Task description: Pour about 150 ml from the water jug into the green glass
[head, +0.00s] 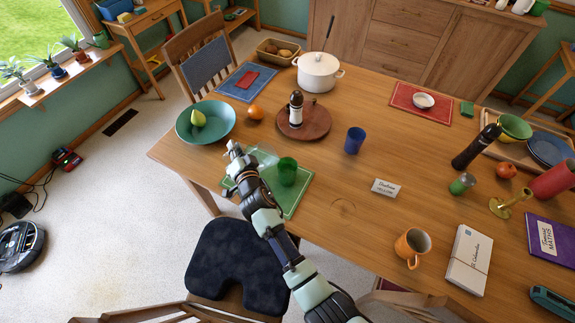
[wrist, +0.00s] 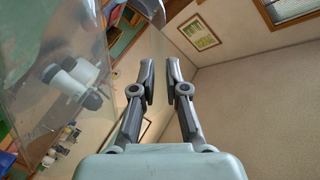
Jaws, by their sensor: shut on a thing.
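The green glass (head: 287,171) stands upright on a green placemat (head: 296,203) near the table's front left edge. My gripper (head: 235,158) is just left of the glass, above the placemat's left side. It is shut on the clear water jug (head: 264,155), which shows only faintly between gripper and glass. In the wrist view the jug's transparent wall (wrist: 60,105) fills the left side, beside my gripper's fingers (wrist: 163,80). The jug seems close to the glass; I cannot tell its tilt, its water level or whether water is flowing. My arm hides part of the placemat.
A teal bowl (head: 206,131) with a pear and an orange (head: 255,113) are behind my gripper. A wooden board (head: 318,128) with a mill stands beyond the glass. A blue cup (head: 354,141) and a card (head: 386,188) are to the right. The table's middle is largely clear.

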